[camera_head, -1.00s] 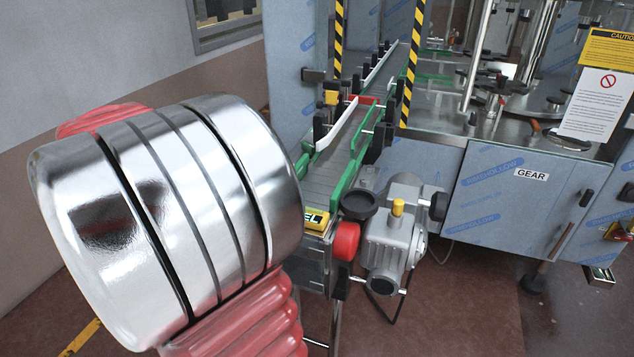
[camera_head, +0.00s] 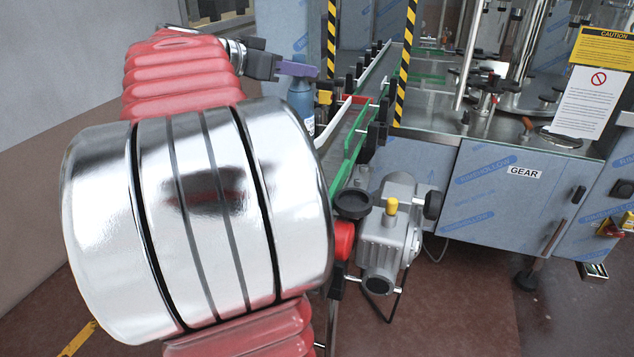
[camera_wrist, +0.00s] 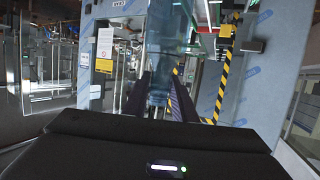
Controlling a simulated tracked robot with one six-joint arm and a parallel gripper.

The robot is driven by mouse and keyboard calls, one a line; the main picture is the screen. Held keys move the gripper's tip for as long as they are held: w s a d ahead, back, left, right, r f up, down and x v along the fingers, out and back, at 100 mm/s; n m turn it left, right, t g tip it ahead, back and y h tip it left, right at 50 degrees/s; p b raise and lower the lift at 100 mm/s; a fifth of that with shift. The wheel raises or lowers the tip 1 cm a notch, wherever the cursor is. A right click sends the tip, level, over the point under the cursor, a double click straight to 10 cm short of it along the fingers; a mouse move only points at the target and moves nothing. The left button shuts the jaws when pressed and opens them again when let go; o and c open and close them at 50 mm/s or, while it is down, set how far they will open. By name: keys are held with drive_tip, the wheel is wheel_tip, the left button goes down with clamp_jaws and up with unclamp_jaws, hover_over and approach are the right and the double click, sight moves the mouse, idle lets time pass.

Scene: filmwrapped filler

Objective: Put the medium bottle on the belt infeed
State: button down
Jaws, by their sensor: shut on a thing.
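The medium bottle is a blue, translucent bottle (camera_head: 300,98), roughly upright, near the left side of the belt infeed in the head view. My gripper (camera_head: 304,69), with purple fingers, is shut on its upper part. The bottle's lower part is hidden behind my arm, so I cannot tell whether it touches the belt. In the wrist view the bottle (camera_wrist: 160,62) stands between the two dark fingers (camera_wrist: 160,95). The belt (camera_head: 346,122) runs away between green and white guide rails; its near end is covered by my arm.
A grey motor (camera_head: 388,238) with a black knob and a red cap (camera_head: 343,240) sit at the belt's right front. Striped posts (camera_head: 404,70) flank the belt farther back. The GEAR cabinet (camera_head: 510,200) stands right. Open floor lies in front.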

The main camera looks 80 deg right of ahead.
sight(311, 108)
drive_tip(key=shift+m+g+y, duration=0.4)
drive_tip(key=shift+m+g, duration=0.2)
drive_tip(key=s+a, duration=0.1)
drive_tip(key=s+a+f, duration=0.1)
drive_tip(key=s, duration=0.1)
drive_tip(key=shift+s+f, duration=0.1)
drive_tip(key=shift+s, duration=0.05)
drive_tip(key=shift+f, duration=3.15)
drive_tip(key=shift+f, duration=1.95)
